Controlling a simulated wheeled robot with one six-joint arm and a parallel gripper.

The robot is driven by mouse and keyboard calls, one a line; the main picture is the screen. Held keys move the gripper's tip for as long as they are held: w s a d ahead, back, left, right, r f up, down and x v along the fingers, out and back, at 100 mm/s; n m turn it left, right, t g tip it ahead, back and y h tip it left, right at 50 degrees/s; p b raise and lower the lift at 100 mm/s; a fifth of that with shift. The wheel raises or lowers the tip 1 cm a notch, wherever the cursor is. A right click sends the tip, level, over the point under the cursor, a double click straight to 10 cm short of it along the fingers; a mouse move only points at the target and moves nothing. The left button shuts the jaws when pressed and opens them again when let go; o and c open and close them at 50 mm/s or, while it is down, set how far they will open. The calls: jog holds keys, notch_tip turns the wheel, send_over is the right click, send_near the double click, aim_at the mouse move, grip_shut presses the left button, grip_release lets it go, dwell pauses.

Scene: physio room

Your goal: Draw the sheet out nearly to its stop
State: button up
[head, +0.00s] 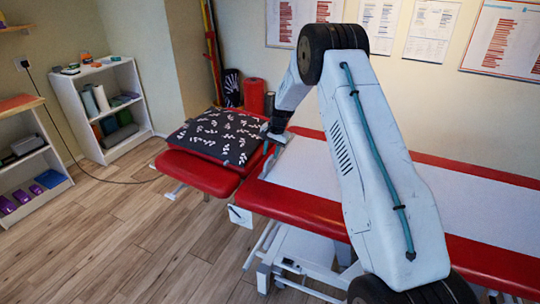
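The white sheet (310,165) lies flat along the red treatment table (300,205), with red showing along both long sides. It runs right behind my arm and on to the right edge of the picture. My gripper (274,143) points down at the sheet's left end, close to the gap before the headrest. The sheet's edge looks slightly raised at the gripper. The fingers are small and dark here, so I cannot tell whether they are closed on the sheet. The far right end of the sheet is out of view.
A dark patterned pillow (222,135) lies on the red headrest (198,172), just left of my gripper. Rolled items (254,97) stand behind it. White shelves (100,105) stand along the left wall. The wooden floor (130,235) at front left is clear.

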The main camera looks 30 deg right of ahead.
notch_tip(320, 180, up, 6)
jog(key=shift+s+d, duration=0.4)
jog(key=shift+s, duration=0.05)
jog(key=s+a+r+n, duration=0.3)
jog(key=s+a+r, duration=0.3)
jog(key=s, duration=1.1)
jog(key=s+a+r+n+h, duration=0.1)
jog(key=s+a+r+n, duration=0.3)
jog(key=s+r, duration=0.5)
jog(key=s+a+r+n, duration=0.3)
jog(key=s+a+r, duration=0.4)
jog(key=s, duration=1.8)
jog(key=shift+s+a+r, duration=0.2)
jog(key=shift+a+r, duration=0.1)
jog(key=shift+r, duration=0.05)
